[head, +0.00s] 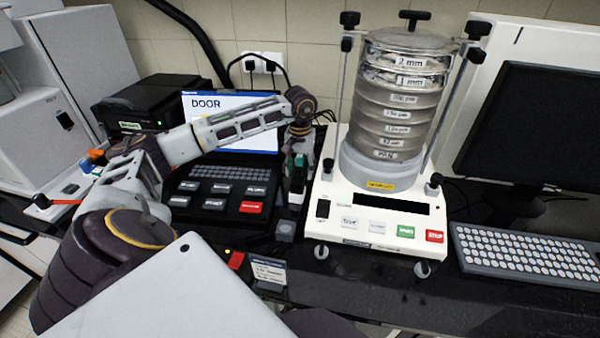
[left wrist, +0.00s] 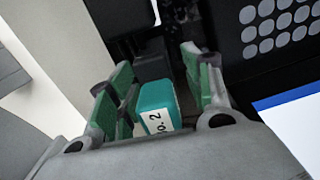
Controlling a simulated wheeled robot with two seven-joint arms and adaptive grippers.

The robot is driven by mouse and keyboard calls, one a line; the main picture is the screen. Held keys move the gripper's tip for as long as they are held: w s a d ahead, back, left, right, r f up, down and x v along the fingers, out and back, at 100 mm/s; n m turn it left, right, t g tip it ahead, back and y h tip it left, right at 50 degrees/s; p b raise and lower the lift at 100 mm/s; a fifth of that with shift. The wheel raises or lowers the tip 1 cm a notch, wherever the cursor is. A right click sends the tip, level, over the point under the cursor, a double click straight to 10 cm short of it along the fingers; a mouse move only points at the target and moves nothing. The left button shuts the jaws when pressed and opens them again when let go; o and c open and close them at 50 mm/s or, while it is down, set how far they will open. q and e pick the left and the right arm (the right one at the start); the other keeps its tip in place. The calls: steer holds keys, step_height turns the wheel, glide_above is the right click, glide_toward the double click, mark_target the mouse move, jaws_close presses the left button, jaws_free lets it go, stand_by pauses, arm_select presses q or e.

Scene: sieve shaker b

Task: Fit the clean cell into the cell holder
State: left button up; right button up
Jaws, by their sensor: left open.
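My left gripper (head: 297,178) points down between the black keypad unit and the sieve shaker. In the left wrist view its green-padded fingers (left wrist: 158,75) stand open on either side of a teal block labelled "NO. 2" (left wrist: 157,95), which may be a cell. I cannot tell whether a pad touches it. Dark parts (left wrist: 153,66) lie just past the block; I cannot tell whether they are the cell holder. In the head view the gripper hides most of this spot. My right gripper is not in view.
The sieve shaker (head: 365,215) with its sieve stack (head: 402,100) stands close right of the gripper. The keypad unit (head: 222,172) and a "DOOR" screen (head: 225,103) are left. A keyboard (head: 520,255) and monitor (head: 535,125) stand right. A small label card (head: 268,270) is at the front.

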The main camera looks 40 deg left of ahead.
mark_target(300, 155)
arm_select(q)
steer(key=shift+c, duration=1.1)
jaws_close()
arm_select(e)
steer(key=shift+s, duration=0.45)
arm_select(q)
steer(key=shift+r, duration=0.15)
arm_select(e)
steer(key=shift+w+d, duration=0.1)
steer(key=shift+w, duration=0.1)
arm_select(q)
steer(key=shift+r+p, duration=0.5)
steer(key=shift+r, duration=0.2)
step_height(300, 155, up, 6)
steer(key=p, duration=0.3)
steer(key=shift+r+p, duration=0.1)
steer(key=shift+p, duration=0.25)
steer(key=shift+r+p, duration=0.4)
steer(key=shift+r, duration=0.7)
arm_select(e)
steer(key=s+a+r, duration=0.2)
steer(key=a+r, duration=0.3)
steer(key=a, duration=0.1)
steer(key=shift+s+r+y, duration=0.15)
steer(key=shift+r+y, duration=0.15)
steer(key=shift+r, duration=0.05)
